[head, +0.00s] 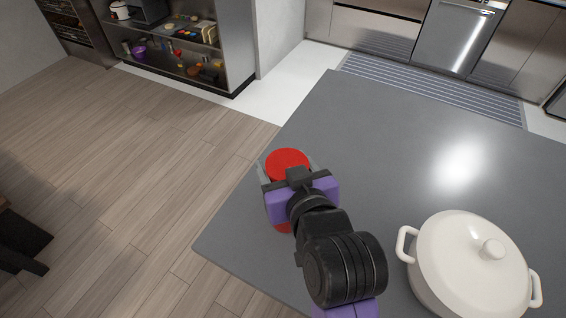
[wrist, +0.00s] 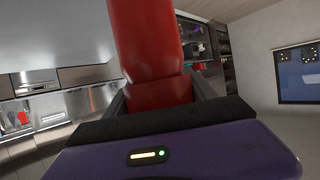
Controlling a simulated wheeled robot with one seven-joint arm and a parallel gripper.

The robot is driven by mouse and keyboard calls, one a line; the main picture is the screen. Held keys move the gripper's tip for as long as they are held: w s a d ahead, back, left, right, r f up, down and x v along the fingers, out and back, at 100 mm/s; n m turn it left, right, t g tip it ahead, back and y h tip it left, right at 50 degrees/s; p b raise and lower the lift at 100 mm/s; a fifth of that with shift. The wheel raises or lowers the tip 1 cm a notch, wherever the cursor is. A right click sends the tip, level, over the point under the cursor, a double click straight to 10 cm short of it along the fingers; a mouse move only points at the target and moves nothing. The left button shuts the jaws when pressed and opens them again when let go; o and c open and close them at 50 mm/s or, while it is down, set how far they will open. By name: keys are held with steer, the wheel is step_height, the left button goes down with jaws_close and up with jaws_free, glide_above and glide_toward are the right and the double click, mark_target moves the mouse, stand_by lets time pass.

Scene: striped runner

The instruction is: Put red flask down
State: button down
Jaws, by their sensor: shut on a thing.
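The red flask (head: 287,160) is over the near left part of the grey countertop (head: 390,130) in the head view. Its round red top shows beyond my gripper, and a bit of red shows below the wrist. My gripper (head: 287,178) is shut on the flask, with a finger on each side. In the wrist view the flask (wrist: 146,40) rises between the two fingers of my gripper (wrist: 160,95). My wrist hides most of the flask's body in the head view, and I cannot tell whether its base touches the countertop.
A white lidded pot (head: 465,265) with two handles stands on the countertop at the right. The middle and far countertop is clear. The countertop's left edge is close to the flask, with wooden floor (head: 140,170) beyond. A shelf unit (head: 170,40) stands at the back left.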

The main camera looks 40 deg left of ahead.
steer(key=shift+f, duration=0.1)
steer(key=shift+c, duration=1.5)
jaws_free()
steer(key=b+v, duration=0.1)
steer(key=v, duration=1.1)
